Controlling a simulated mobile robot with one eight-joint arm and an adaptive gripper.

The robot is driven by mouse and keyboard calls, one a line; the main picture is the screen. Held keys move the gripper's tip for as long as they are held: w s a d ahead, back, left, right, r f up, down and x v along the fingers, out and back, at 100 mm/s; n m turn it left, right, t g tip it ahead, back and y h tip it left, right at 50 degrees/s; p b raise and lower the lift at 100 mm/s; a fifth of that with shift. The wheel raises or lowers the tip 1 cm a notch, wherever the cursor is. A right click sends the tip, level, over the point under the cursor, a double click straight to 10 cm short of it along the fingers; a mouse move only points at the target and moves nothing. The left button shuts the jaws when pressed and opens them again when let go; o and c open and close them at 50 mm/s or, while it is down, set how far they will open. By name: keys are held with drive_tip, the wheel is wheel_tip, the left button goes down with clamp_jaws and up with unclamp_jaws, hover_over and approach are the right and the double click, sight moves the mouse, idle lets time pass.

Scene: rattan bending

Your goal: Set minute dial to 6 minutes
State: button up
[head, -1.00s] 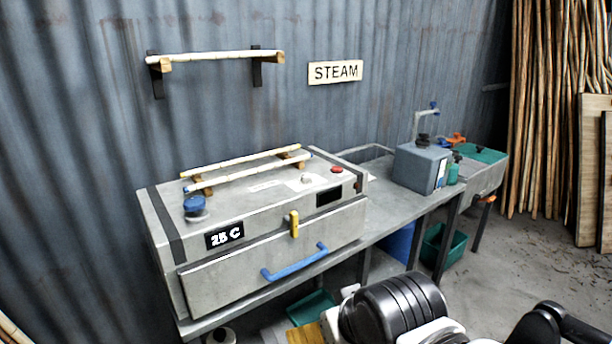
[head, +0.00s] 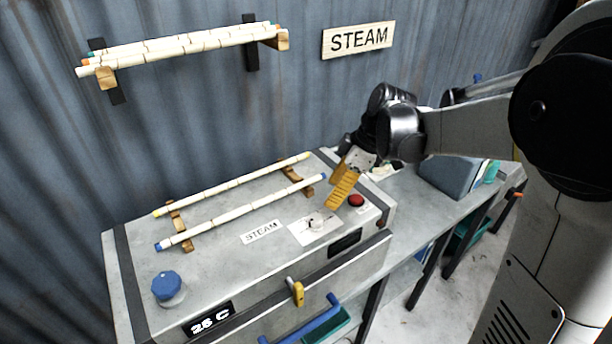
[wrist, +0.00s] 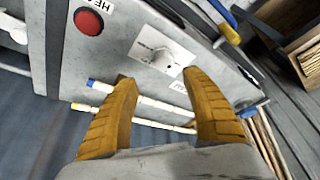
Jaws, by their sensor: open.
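The minute dial is a small white knob (head: 316,220) on a pale scale plate (head: 308,229), on top of the grey steam box (head: 225,262). In the wrist view the knob (wrist: 163,58) lies beyond the fingertips, between them from side to side. The plate's markings are too small to read. My gripper (head: 338,200) has two ribbed orange-yellow fingers and hangs just above and to the right of the dial. In the wrist view my gripper (wrist: 155,78) is open, with nothing between its fingers. It appears apart from the knob.
A red button (head: 356,200) sits close to the right of the dial. Two rattan poles (head: 245,205) rest on wooden supports behind it. A blue knob (head: 167,286) stands at the left, and a yellow latch (head: 295,291) is on the front. More poles lie on the wall rack (head: 180,45).

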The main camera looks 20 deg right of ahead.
sight(316, 218)
drive_tip(key=x, duration=0.6)
drive_tip(key=b+x, duration=0.1)
drive_tip(key=x, duration=0.2)
drive_tip(key=shift+s+a+f, duration=0.2)
drive_tip(key=shift+s+a, duration=0.1)
drive_tip(key=shift+s, duration=0.05)
drive_tip(key=shift+w+a+f, duration=0.15)
drive_tip(key=shift+f, duration=0.35)
drive_tip(key=c, duration=1.2)
